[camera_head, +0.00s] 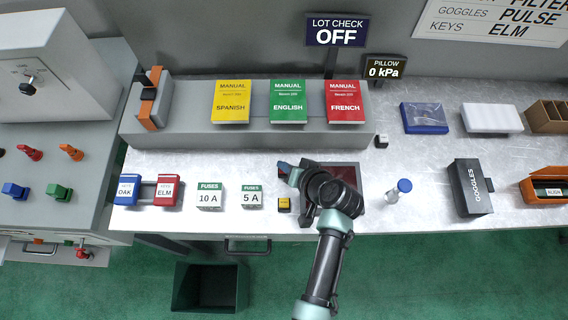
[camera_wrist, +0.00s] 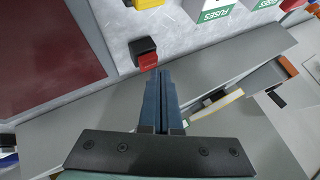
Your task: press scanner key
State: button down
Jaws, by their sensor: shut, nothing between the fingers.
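A small block with a black top and a red face (camera_wrist: 147,61), which looks like a key, stands on the bench in the wrist view. It is beside the dark red panel of what looks like the scanner (camera_wrist: 50,50); the panel also shows in the head view (camera_head: 347,171), partly behind my arm. My gripper (camera_wrist: 165,73) is shut and empty, with its blue fingertips right by the red face. I cannot tell whether they touch it. In the head view my gripper (camera_head: 284,169) is at the panel's left edge and mostly hides this block.
A yellow-and-black block (camera_head: 284,204) sits just in front. Fuse boxes (camera_head: 252,197) stand to the left. A raised grey shelf (camera_head: 240,130) with manuals lies behind. A blue-capped bottle (camera_head: 398,191) stands right. The LOT CHECK sign (camera_head: 336,31) reads OFF.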

jog(key=shift+r, duration=0.35)
notch_tip(320, 180, up, 5)
jog(key=p, duration=0.4)
jog(key=shift+p, duration=0.3)
dwell(0.6)
